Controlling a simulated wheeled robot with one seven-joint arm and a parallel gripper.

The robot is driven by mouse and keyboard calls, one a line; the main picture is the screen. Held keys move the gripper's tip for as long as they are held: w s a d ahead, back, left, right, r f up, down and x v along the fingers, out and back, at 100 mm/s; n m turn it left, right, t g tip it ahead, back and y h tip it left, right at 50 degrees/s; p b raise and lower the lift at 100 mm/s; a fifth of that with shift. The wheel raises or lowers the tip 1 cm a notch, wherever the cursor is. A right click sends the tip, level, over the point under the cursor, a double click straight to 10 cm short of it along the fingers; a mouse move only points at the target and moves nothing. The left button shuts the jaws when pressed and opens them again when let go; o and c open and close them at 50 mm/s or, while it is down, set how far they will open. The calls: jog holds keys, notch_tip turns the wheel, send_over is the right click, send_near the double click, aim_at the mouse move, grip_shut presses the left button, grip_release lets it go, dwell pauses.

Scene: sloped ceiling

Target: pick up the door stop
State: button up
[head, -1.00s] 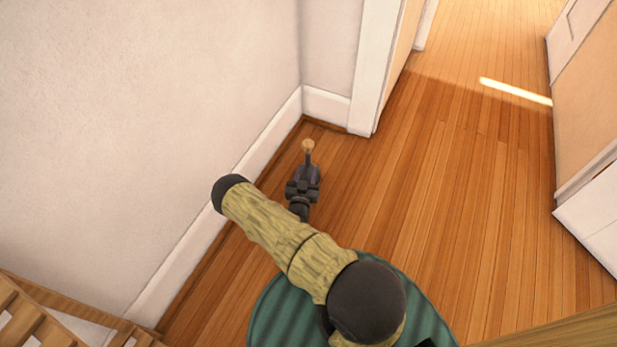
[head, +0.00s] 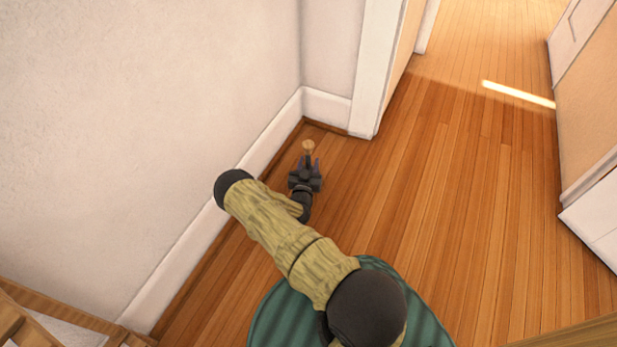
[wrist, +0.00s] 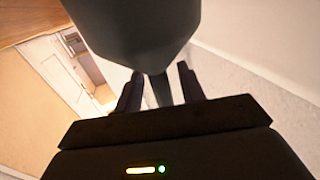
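A small tan, round-topped thing, which looks like the door stop (head: 308,147), shows near the wall corner in the head view. My gripper (head: 310,162) is right at its near side, with two dark fingers spread apart. In the wrist view my gripper (wrist: 160,82) also shows its fingers apart. A large dark tapered shape (wrist: 130,30) fills the top of that view, and its narrow stem reaches between the fingers with gaps on both sides. I cannot tell for sure whether this shape is the door stop. Contact with the fingers is not visible.
A white wall with a baseboard (head: 270,145) runs along the left, close to my arm. A white door frame (head: 370,75) stands just beyond the corner. Slatted wood (head: 20,325) is at the lower left. The wood floor (head: 440,190) to the right is clear.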

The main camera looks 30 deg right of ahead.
dwell(0.3)
grip_shut()
jog(key=shift+s, duration=0.1)
dwell(1.1)
jog(key=shift+r, duration=0.1)
